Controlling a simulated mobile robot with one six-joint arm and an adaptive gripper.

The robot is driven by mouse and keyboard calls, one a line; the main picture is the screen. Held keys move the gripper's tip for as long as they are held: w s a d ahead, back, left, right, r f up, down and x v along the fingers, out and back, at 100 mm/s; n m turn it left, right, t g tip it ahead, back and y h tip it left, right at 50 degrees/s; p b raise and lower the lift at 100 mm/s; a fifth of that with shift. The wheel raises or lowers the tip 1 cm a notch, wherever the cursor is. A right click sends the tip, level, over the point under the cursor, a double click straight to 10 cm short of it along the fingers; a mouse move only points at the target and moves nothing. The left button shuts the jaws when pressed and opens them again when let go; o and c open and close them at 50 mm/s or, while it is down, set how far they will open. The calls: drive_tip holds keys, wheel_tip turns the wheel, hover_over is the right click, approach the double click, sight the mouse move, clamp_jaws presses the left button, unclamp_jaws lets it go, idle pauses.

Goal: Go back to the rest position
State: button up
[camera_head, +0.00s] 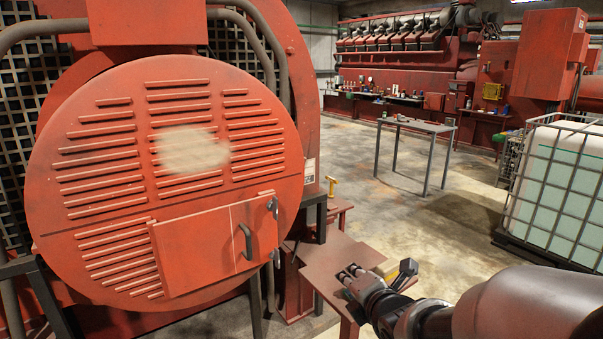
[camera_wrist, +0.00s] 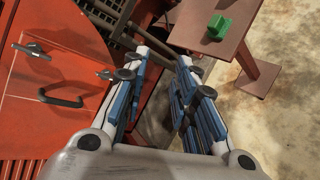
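My gripper (camera_head: 372,278) is at the lower middle of the head view, in front of the small red table and to the right of the hatch. In the wrist view my gripper (camera_wrist: 164,60) has its two blue-padded fingers apart, with nothing between them. The red hatch door (camera_head: 205,248) with a dark handle (camera_head: 246,242) sits low on the big round louvred cover and looks closed. The handle also shows in the wrist view (camera_wrist: 60,99), to the left of the fingers and apart from them.
The small red table (camera_head: 330,262) is partly hidden behind my gripper. A green object (camera_wrist: 219,27) lies on a red tabletop. A caged white tank (camera_head: 562,185) stands at right. A grey table (camera_head: 418,124) stands farther back. Open concrete floor lies between.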

drive_tip(key=s+d+m+g+h, duration=0.2)
drive_tip(key=s+m+g, duration=0.5)
drive_tip(key=s+m, duration=1.8)
drive_tip(key=s+d, duration=0.1)
drive_tip(key=s, duration=0.4)
drive_tip(key=shift+s+r+g, duration=0.3)
drive_tip(key=shift+r+g, duration=0.05)
drive_tip(key=shift+g, duration=0.05)
